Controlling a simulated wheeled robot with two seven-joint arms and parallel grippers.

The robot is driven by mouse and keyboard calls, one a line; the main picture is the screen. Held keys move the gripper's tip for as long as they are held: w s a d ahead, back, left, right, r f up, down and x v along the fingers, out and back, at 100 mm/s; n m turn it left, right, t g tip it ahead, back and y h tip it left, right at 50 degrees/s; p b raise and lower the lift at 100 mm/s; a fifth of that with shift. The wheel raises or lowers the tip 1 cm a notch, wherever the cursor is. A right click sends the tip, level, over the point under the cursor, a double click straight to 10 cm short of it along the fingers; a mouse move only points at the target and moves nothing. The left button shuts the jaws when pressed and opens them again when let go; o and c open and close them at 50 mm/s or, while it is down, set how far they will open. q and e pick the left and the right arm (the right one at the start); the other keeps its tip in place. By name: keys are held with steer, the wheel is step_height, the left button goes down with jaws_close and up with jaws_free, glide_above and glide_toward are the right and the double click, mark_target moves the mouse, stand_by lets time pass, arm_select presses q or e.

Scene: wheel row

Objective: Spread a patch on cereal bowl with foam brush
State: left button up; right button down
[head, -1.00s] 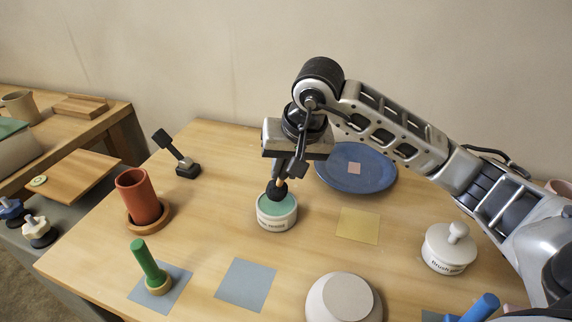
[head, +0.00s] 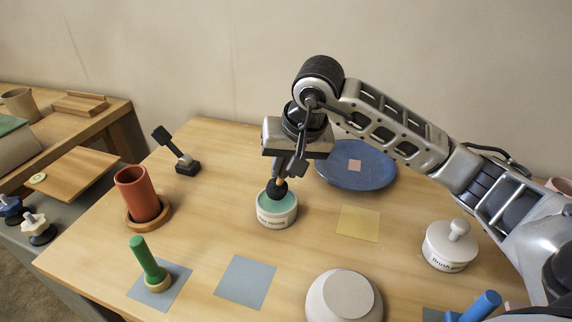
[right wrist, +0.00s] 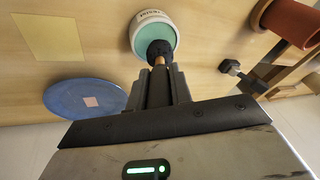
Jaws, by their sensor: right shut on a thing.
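My right gripper (head: 281,178) is shut on the foam brush (head: 278,188), which has a dark round head and a short wooden handle. It holds the brush head-down at the white pot (head: 277,218) of teal stuff. The right wrist view shows the dark head (right wrist: 159,52) over the pot's teal surface (right wrist: 158,33); I cannot tell how deep it sits. A pale round form, apparently the cereal bowl (head: 318,300), lies upside down at the front edge, with a flat lighter disc on top. My left gripper is not in view.
A blue plate (head: 335,178) with a pink square lies behind the pot. A yellow square (head: 358,223) and a lidded white pot (head: 450,250) are right. A red cup (head: 138,195), a green-handled tool (head: 147,260) and a small black stand (head: 187,167) are left.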

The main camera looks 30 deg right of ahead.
steer(key=shift+f+b, duration=0.35)
stand_by(0.4)
steer(key=shift+s+f, duration=0.1)
steer(key=shift+f, duration=0.1)
stand_by(1.3)
step_height(320, 180, up, 2)
steer(key=shift+r+p, duration=0.1)
steer(key=shift+p, duration=0.3)
step_height(320, 180, up, 2)
steer(key=shift+r+p, duration=0.1)
steer(key=shift+p, duration=0.55)
steer(key=shift+r+p, duration=0.75)
steer(key=shift+r, duration=0.7)
